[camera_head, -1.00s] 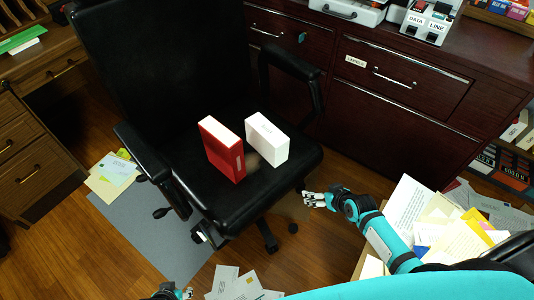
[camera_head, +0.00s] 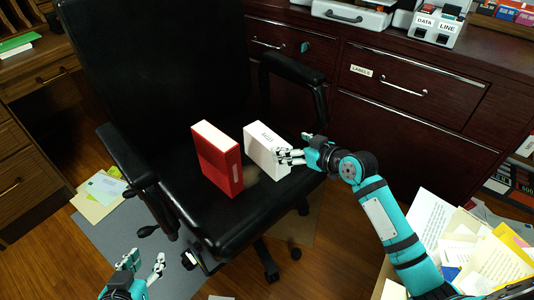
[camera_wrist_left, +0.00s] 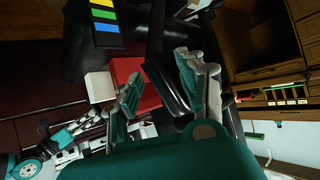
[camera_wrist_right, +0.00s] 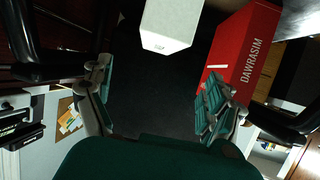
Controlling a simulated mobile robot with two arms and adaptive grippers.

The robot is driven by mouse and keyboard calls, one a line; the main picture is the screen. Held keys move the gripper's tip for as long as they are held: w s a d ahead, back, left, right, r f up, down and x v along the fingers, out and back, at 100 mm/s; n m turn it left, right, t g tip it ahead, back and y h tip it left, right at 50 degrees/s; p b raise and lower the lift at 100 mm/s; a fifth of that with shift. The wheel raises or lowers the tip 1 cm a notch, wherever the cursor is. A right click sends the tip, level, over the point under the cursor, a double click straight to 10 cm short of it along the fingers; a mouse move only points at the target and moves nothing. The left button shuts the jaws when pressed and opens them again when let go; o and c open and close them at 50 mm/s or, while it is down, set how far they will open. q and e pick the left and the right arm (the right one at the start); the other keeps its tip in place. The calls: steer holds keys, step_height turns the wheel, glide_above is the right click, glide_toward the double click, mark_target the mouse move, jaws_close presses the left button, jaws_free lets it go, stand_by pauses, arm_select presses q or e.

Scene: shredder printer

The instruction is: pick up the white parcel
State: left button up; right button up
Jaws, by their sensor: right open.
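The white parcel (camera_head: 264,148) is a white box standing on the black chair seat, just right of the red box (camera_head: 217,158). My right gripper (camera_head: 280,155) is at the parcel's right side in the head view and overlaps its edge. In the right wrist view the parcel (camera_wrist_right: 168,22) lies ahead of the open, empty fingers (camera_wrist_right: 155,100), with the red box (camera_wrist_right: 248,55) to the right. My left gripper (camera_head: 142,262) is open and empty, low in front of the chair. The left wrist view also shows its spread fingers (camera_wrist_left: 160,85) and the white parcel (camera_wrist_left: 99,87).
The black office chair (camera_head: 215,215) has armrests on both sides, and the right armrest (camera_head: 292,66) rises behind the parcel. Dark drawers (camera_head: 400,110) stand behind. A box of papers (camera_head: 470,235) is at the lower right.

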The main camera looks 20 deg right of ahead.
steer(key=b, duration=0.1)
glide_toward(267, 136)
steer(key=shift+a+x, duration=0.25)
steer(key=shift+x, duration=1)
steer(key=shift+a+f, duration=0.1)
steer(key=shift+f, duration=0.05)
steer(key=b+x, duration=0.2)
steer(key=x, duration=0.2)
steer(key=shift+w+f+b, duration=0.3)
steer(key=shift+f+b, duration=0.05)
steer(key=shift+b, duration=0.05)
steer(key=shift+w, duration=0.15)
arm_select(q)
steer(key=w+d+r+t+h, duration=0.1)
steer(key=r+t+h, duration=0.1)
steer(key=r+t, duration=0.3)
steer(key=w+d+r+t+h, duration=0.1)
steer(key=r+t, duration=0.4)
steer(key=r, duration=0.6)
steer(key=shift+w+d+r+m+t+h, duration=0.3)
steer(key=shift+w+d+t+h, duration=0.1)
steer(key=shift+w+d, duration=0.2)
steer(key=shift+f, duration=0.1)
arm_select(e)
steer(key=c, duration=1.6)
steer(key=shift+r, duration=0.2)
steer(key=shift+c, duration=0.8)
